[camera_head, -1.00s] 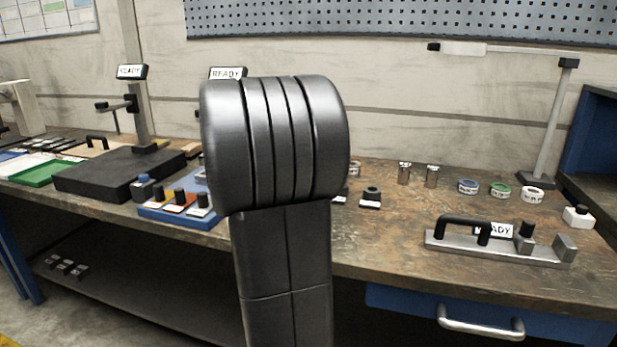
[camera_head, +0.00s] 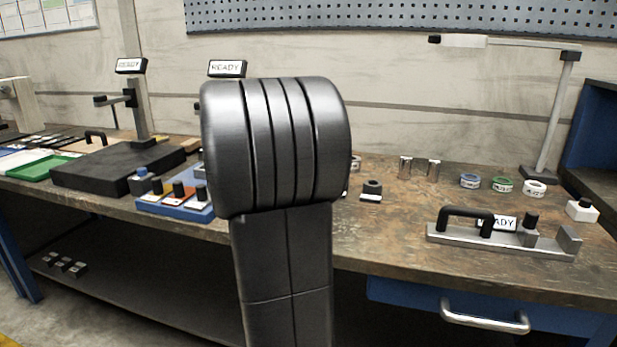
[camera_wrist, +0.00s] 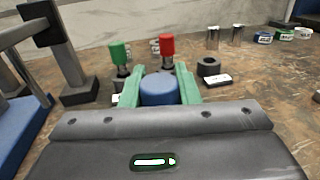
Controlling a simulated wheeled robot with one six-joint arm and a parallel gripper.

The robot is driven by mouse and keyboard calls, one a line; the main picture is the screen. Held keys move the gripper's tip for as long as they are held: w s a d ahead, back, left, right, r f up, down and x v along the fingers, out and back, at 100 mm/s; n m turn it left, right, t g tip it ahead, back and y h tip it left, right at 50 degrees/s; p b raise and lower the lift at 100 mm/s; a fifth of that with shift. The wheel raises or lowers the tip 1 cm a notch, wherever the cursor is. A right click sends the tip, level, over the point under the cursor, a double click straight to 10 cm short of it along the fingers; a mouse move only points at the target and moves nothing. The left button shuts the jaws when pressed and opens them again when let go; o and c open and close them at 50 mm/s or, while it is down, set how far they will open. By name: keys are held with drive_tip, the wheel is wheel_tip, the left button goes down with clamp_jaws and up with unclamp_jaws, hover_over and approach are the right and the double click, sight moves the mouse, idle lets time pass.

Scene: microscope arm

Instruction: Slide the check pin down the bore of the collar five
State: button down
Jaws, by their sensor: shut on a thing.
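My gripper (camera_wrist: 152,88) is shut on a piece with a round blue top, seen from above between the pale green fingers. I take this to be the check pin (camera_wrist: 158,90); its lower part is hidden. A dark ring-shaped collar (camera_wrist: 208,66) stands on the bench ahead and to the right, with a white label plate (camera_wrist: 217,80) in front; its number is not readable. The collar also shows in the head view (camera_head: 372,187), right of my arm. I cannot tell which collar is five. My gripper is hidden in the head view.
A green-topped piece (camera_wrist: 120,52) and a red-topped piece (camera_wrist: 167,45) stand just beyond the fingers. Two metal cylinders (camera_wrist: 213,38) and several tape rolls (camera_head: 470,181) stand farther back. A grey fixture with a black handle (camera_head: 465,212) lies at right. A dark stand rises at left (camera_wrist: 68,60).

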drive_tip(key=shift+f+b, duration=0.75)
drive_tip(key=shift+b, duration=0.1)
drive_tip(key=c, duration=1)
unclamp_jaws()
drive_tip(key=shift+s, duration=0.1)
drive_tip(key=v, duration=1.3)
drive_tip(key=shift+s+a+p, duration=0.25)
drive_tip(key=shift+p, duration=0.05)
drive_tip(key=x, duration=1.4)
drive_tip(key=shift+s, duration=0.1)
drive_tip(key=shift+r, duration=0.15)
